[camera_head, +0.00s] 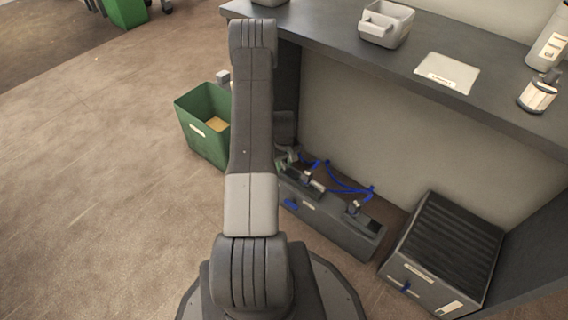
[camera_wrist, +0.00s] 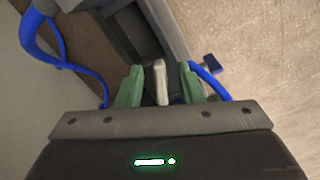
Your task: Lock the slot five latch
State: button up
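A long dark grey unit (camera_head: 335,225) with blue cables and small pale-grey fittings lies on the floor beneath the counter. A pale upright lever-like piece (camera_wrist: 162,82) shows in the wrist view; I cannot tell whether it is the slot five latch, as no slot number is readable. My gripper (camera_wrist: 160,88) has green fingers, one on each side of this piece, with dark gaps between. It is open and not closed on the piece. In the head view my gripper (camera_head: 287,160) is partly hidden by my arm, at the unit's far left end.
Blue cables (camera_wrist: 88,72) loop close to the fingers on both sides. A dark ribbed box (camera_head: 445,250) stands right of the unit. A green bin (camera_head: 205,125) stands to the left. The counter (camera_head: 345,45) overhangs the unit.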

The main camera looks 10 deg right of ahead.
aim_at(282, 170)
grip_shut()
jog(key=m, duration=0.2)
jog(key=m+b, duration=0.1)
jog(key=m, duration=0.1)
jog(key=shift+a, duration=0.3)
grip_release()
jog(key=shift+r, duration=0.1)
notch_tip(282, 170, up, 14)
jog(key=p, duration=0.4)
jog(key=shift+p, duration=0.3)
